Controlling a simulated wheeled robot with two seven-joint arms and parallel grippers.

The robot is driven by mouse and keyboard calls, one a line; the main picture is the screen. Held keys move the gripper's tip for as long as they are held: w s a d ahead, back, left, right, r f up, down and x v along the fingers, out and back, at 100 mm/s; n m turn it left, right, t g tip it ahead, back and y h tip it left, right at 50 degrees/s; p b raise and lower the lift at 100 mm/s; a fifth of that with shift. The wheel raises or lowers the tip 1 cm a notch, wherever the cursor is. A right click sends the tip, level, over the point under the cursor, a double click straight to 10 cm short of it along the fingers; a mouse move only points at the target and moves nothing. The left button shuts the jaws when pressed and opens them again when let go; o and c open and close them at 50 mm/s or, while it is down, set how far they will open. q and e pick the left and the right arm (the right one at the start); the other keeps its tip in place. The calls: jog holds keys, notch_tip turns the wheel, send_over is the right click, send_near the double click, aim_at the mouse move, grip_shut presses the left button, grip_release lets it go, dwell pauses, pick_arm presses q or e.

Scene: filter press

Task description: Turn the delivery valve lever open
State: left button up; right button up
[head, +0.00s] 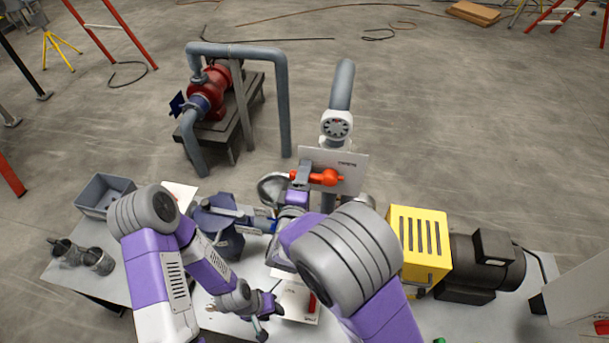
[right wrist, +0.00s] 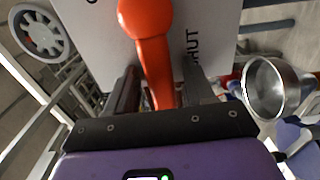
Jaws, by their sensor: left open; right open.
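The delivery valve lever (head: 326,177) is orange-red and lies across a white plate (head: 352,174) in front of the grey upright pipe. In the right wrist view the lever (right wrist: 154,50) runs down between the two dark fingers of my right gripper (right wrist: 162,90). Lettering on the plate (right wrist: 215,30) reads partly "HUT". My right gripper (head: 304,173) is open, with one finger on each side of the lever; I cannot tell whether either touches it. My left gripper (head: 266,312) is open and low over the table, away from the valve.
A white-rimmed gauge or wheel (head: 337,126) is on the pipe above the plate. A yellow slotted housing (head: 424,232) and black motor (head: 489,268) stand at right. A grey bin (head: 106,194) is at left.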

jog(key=shift+w, duration=0.1)
jog(key=shift+c, duration=0.9)
grip_shut()
jog(key=shift+a, duration=0.1)
